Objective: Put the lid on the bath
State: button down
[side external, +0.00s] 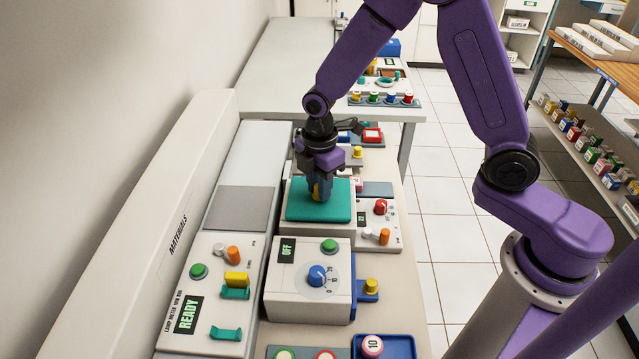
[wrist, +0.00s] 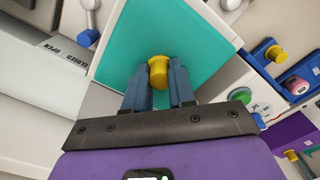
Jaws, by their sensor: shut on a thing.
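The teal square lid (side external: 300,205) has a yellow knob in its middle. My gripper (side external: 320,188) is over the lid, pointing down, shut on the knob. In the wrist view the two blue-grey fingers (wrist: 158,92) stand either side of the yellow knob (wrist: 158,68), with the teal lid (wrist: 160,35) spread behind it. The lid lies over a white unit, which I take to be the bath (side external: 342,237), and hides its top. I cannot tell whether the lid rests on it or is slightly above.
A white box with a blue dial (side external: 295,285) stands in front of the lid. A long grey-white unit (side external: 205,310) with a READY display runs along the left. Red and orange knobs (side external: 381,207) stand close to the lid's right. Blue trays (side external: 400,346) lie at the front.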

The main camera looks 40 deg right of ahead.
jog(key=shift+f, duration=0.1)
dwell(0.3)
jog(key=c, duration=0.9)
grip_release()
jog(key=shift+o, duration=0.2)
notch_tip(320, 180, up, 17)
jog(key=s+d+f+m, duration=0.1)
jog(key=s+d, duration=0.1)
jog(key=s, duration=0.6)
jog(key=s+d+f+m, duration=0.2)
jog(key=s+d, duration=0.1)
jog(key=s, duration=0.6)
jog(key=s+d+f+m, duration=0.1)
jog(key=s+d+m, duration=0.1)
jog(key=s, duration=0.7)
jog(key=shift+s+d+f, duration=0.25)
jog(key=shift+d+f, duration=0.05)
jog(key=shift+d, duration=0.1)
